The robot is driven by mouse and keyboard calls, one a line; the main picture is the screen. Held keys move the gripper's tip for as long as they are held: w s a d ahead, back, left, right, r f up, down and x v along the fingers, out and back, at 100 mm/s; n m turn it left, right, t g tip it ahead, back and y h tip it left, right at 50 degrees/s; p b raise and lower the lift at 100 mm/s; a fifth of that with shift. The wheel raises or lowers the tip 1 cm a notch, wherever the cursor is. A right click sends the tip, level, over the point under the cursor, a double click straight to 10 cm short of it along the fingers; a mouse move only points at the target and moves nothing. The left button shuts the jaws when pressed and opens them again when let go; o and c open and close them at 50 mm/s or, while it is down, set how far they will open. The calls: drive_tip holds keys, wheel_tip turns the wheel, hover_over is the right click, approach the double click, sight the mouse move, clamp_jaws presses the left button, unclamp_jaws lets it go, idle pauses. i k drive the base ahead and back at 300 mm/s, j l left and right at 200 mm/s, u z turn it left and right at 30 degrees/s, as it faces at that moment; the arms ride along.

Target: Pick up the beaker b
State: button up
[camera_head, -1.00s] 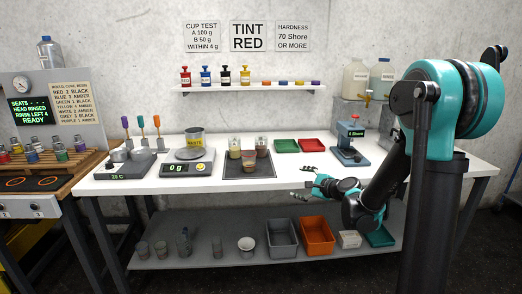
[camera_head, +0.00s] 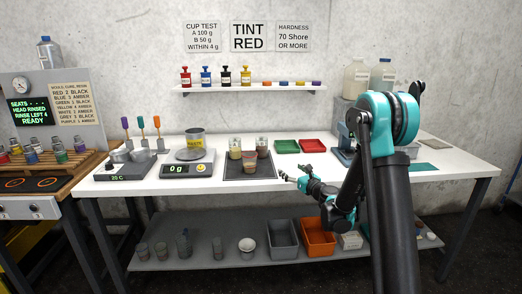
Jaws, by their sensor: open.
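Two clear beakers stand upright at the back of a dark tray (camera_head: 238,172) on the white table. The left beaker (camera_head: 235,149) holds something pale yellow, and the right beaker (camera_head: 262,149) holds something brownish. A small cup (camera_head: 249,162) with reddish-brown contents stands in front between them. The labels are too small to read, so I cannot tell which one is beaker b. My gripper (camera_head: 284,176) is open and empty, pointing left, just right of the tray's front right corner. It is apart from the beakers.
Green (camera_head: 286,146) and red (camera_head: 312,146) trays lie behind my gripper. A wall shelf (camera_head: 250,90) with bottles hangs above. My arm blocks part of the table's right side.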

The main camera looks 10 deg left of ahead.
sight(261, 142)
drive_tip(key=i+j, duration=0.75)
drive_tip(key=i, duration=0.1)
